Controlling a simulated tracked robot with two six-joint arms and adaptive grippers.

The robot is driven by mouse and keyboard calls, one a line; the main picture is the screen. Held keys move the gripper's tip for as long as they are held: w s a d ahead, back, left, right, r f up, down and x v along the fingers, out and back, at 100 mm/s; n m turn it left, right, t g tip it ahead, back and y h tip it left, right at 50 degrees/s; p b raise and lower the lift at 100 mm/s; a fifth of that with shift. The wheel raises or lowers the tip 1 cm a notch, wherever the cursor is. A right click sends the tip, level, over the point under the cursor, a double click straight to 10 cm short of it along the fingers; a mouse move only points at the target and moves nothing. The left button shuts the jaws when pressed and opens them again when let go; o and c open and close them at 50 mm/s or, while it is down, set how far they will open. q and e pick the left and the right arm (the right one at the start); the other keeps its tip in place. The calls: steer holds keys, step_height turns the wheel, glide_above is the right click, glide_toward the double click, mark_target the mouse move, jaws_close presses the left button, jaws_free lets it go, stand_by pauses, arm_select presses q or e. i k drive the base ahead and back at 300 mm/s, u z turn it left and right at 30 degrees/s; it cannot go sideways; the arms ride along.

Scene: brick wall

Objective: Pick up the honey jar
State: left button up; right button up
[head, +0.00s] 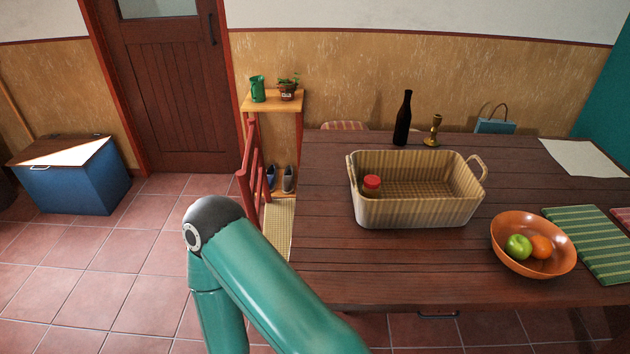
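A small jar with a red lid (372,182), which looks like the honey jar, stands inside the woven basket (420,212) on the wooden table. It is at the basket's left end, and the front wall hides its lower part. One of my arms, green with a dark joint, crosses the lower left of the head view in front of the table. No gripper shows in this view, so neither can be placed relative to the jar.
The table (330,270) also holds a dark bottle (403,120), a brass candlestick (433,131), an orange fruit bowl (511,260) and a green striped cloth (590,245). A red chair (250,175) stands at its left edge. The front-left tabletop is clear.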

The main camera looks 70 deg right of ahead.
mark_target(371, 188)
steer(key=z, duration=0.1)
steer(key=k, duration=1.75)
steer(key=z, duration=0.85)
steer(key=i, duration=0.9)
steer(key=z, duration=0.05)
